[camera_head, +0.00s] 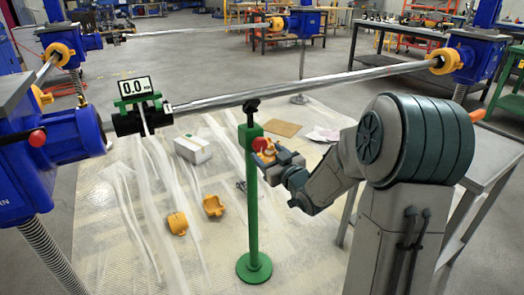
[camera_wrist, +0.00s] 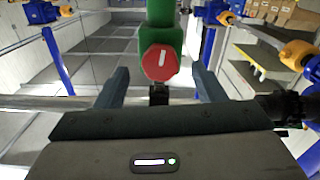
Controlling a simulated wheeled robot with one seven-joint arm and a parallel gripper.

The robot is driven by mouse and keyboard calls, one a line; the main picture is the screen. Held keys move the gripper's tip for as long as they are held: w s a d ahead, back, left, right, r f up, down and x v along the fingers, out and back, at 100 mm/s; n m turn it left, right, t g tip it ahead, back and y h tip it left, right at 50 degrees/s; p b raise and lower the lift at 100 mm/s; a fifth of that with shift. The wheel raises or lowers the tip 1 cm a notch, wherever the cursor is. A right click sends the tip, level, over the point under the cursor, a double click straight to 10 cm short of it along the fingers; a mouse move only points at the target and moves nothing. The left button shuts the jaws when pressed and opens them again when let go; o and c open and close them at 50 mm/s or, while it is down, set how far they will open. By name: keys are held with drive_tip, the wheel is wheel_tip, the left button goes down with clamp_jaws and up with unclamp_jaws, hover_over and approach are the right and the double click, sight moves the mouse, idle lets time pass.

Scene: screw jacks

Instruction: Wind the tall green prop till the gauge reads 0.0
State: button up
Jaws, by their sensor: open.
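The tall green prop (camera_head: 252,200) stands upright on a round green base on the floor. Its black head (camera_head: 252,106) meets the underside of the long steel shaft (camera_head: 300,90), seemingly touching it. A red knob (camera_head: 288,141) sits on the prop's green block (camera_head: 249,131); in the wrist view the red knob (camera_wrist: 159,62) faces me with a short white mark, nearly upright. My gripper (camera_head: 272,150) is open at the knob; in the wrist view its fingers (camera_wrist: 158,80) are on either side, apart from it. The gauge (camera_head: 135,86) on the shaft reads 0.0.
Blue jack housings (camera_head: 75,135) stand at the left and right (camera_head: 475,55). A grey bench (camera_head: 490,150) is beside my arm. Orange pieces (camera_head: 213,205), a white box (camera_head: 193,149) and a brown sheet (camera_head: 282,128) lie on the plastic-covered floor.

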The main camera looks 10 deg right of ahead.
sight(262, 147)
drive_tip(key=x, duration=0.4)
drive_tip(key=shift+w+a+b, duration=0.15)
drive_tip(key=shift+w+b, duration=0.2)
drive_tip(key=shift+w, duration=0.05)
drive_tip(key=c, duration=1)
